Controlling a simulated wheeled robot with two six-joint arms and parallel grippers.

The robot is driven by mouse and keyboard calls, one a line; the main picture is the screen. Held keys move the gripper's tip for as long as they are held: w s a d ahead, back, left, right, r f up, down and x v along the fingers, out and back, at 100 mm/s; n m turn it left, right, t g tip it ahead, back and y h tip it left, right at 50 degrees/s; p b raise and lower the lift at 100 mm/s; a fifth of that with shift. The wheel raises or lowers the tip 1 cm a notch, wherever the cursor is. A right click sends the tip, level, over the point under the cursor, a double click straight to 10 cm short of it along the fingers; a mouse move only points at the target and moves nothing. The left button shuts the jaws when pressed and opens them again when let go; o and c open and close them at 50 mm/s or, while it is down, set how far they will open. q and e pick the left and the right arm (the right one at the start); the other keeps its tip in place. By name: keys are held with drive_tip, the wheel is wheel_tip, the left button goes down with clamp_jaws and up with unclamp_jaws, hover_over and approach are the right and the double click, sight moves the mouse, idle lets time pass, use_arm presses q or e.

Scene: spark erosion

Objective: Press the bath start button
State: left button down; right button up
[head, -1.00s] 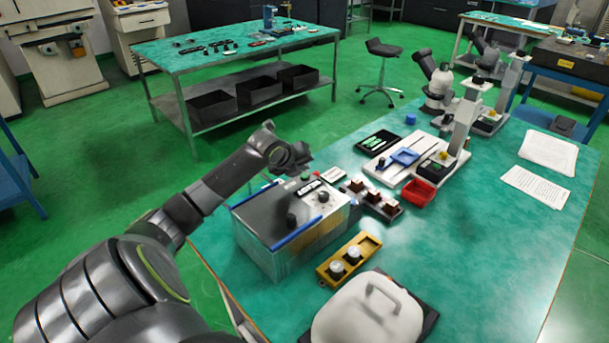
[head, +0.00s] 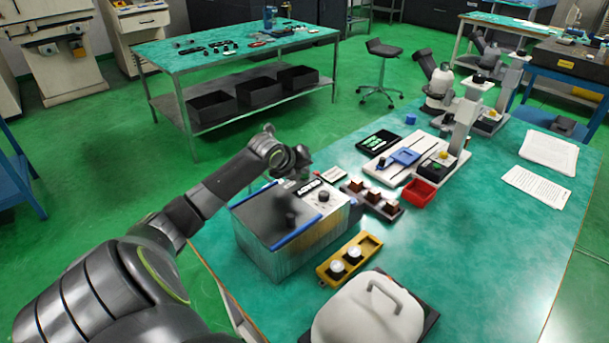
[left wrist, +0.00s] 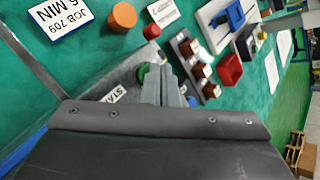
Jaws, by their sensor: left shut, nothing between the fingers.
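The bath is a box with a grey lid (head: 270,215) and blue edge strips, with a control panel at its far end carrying a dark knob (head: 323,196). My left gripper (head: 303,168) hangs over the far left part of this panel. In the left wrist view, the fingers (left wrist: 166,88) are shut and empty. A green button (left wrist: 142,74) shows just left of the fingertips, partly hidden by them, next to a white label (left wrist: 113,94) reading "STA". I cannot tell whether the fingers touch it. In the head view the gripper hides the button. My right gripper is not in view.
Beside the bath are a rack of brown blocks (head: 372,198), a red bin (head: 418,193) and a yellow tray (head: 348,260). A white-lidded container (head: 345,318) stands in front. The wrist view shows a job sign (left wrist: 62,18) and an orange cylinder (left wrist: 123,17).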

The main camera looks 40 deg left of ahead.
use_arm(q)
drive_tip(key=shift+f, duration=0.3)
idle(0.4)
drive_tip(key=shift+r, duration=0.15)
drive_tip(key=shift+r+p, duration=0.7)
drive_tip(key=shift+r, duration=0.05)
drive_tip(key=shift+r+p, duration=2.05)
drive_tip(key=shift+r, duration=0.5)
